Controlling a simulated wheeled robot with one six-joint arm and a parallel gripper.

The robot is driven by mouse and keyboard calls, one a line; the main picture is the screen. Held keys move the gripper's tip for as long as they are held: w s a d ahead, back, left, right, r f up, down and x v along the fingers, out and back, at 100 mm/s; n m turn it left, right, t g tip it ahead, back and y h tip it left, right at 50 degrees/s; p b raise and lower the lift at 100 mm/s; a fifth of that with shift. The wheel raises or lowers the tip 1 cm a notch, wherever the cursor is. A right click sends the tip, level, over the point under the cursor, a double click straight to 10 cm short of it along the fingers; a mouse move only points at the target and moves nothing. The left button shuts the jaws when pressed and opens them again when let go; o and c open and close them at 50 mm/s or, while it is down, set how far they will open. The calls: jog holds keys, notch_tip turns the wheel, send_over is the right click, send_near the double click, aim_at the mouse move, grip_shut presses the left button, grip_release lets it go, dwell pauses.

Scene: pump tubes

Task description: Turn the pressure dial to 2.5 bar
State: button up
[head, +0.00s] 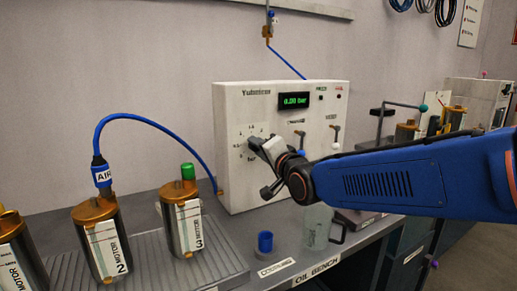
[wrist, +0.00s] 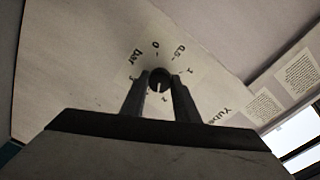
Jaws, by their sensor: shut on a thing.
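The pressure dial (wrist: 159,76) is a small dark round knob on the white panel in the wrist view, ringed by printed numbers and the word "bar". A pale pointer line shows on its face. My gripper (wrist: 158,92) has both fingers closed on the dial's sides. In the head view my gripper (head: 258,143) reaches the left part of the white control box (head: 232,180) and hides the dial. The green display (head: 294,100) on the box appears to read 0.00 bar.
A canister with a blue AIR hose (head: 102,175) and a green-capped canister (head: 187,170) stand left on a ribbed tray. Small levers (head: 335,130) are on the box's right side.

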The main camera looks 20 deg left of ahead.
jog(key=m, duration=0.5)
jog(key=shift+f, duration=0.1)
dwell(0.5)
jog(key=o, duration=1.1)
jog(key=shift+c, duration=0.2)
jog(key=v, duration=1.7)
jog(key=shift+d, duration=0.25)
